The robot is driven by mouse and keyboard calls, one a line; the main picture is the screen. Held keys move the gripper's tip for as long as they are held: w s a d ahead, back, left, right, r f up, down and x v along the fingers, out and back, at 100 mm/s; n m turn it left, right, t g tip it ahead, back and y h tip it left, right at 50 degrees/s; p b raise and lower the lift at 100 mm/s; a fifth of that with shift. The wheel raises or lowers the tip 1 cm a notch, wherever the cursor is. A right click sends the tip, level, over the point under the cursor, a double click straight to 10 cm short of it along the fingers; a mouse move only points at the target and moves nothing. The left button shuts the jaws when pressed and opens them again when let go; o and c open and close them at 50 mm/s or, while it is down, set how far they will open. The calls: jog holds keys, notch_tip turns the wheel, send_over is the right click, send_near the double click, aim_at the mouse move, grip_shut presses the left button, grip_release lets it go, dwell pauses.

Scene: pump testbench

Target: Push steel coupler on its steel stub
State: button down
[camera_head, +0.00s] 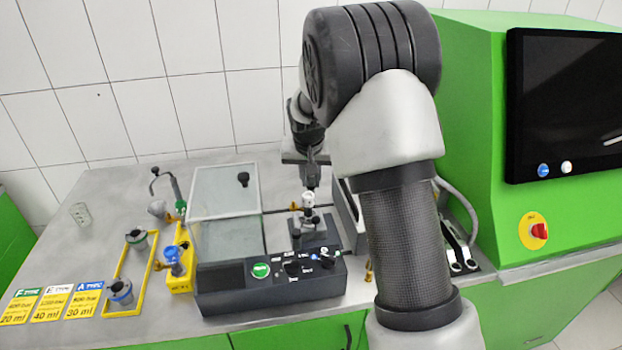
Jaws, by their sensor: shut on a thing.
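My gripper (310,182) points down over the right part of the black testbench unit (270,297). It is shut on a small pale metallic piece (309,199), which appears to be the steel coupler. Below it is a small metal fixture (307,224) on a dark block, seemingly where the steel stub is. The held piece is right above or touching this fixture; I cannot tell which. The stub itself is too small to make out. My arm covers part of the area to the right.
A clear-walled box (225,205) with a black knob stands close left of my gripper. Yellow stands (180,262) with small pumps are further left. A green cabinet (472,120) with a screen (570,110) and red switch (539,231) stands right. The table (95,220) has free room at left.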

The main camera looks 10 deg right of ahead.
jog(key=shift+f, duration=0.15)
dwell(0.5)
jog(key=shift+f+b, duration=0.65)
jog(key=shift+b, duration=0.05)
jog(key=shift+f+b, duration=0.55)
jog(key=shift+f, duration=0.1)
dwell(0.8)
jog(key=c, duration=1.5)
grip_release()
jog(key=shift+c, duration=0.2)
jog(key=shift+r, duration=0.1)
jog(key=shift+r+p, duration=2.1)
jog(key=shift+r, duration=1.35)
jog(key=shift+r, duration=0.1)
